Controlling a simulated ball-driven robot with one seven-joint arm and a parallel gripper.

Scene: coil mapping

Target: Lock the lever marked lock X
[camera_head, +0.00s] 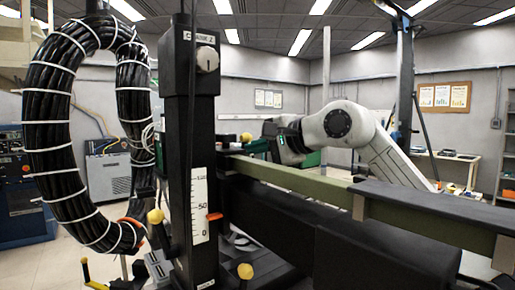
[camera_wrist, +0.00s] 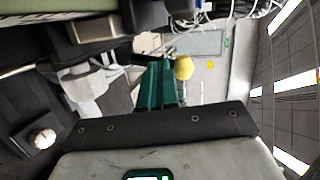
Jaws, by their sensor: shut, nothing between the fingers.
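My gripper (camera_wrist: 157,68) has green fingers, shut and empty, pointing away from the wrist in the wrist view. A yellow knob (camera_wrist: 184,67) shows just right of the fingertips there; I cannot tell if they touch. In the head view my gripper (camera_head: 254,146) reaches left over the green beam, close to a yellow ball knob (camera_head: 246,137) beside the black column. Other yellow knobs are low on the left (camera_head: 155,216), at the column's foot (camera_head: 245,271) and at the lower left edge (camera_head: 85,262). No lock X marking is readable, so I cannot tell which lever bears it.
A thick black cable loop (camera_head: 45,110) hangs left. The green beam (camera_head: 300,180) runs to the right foreground.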

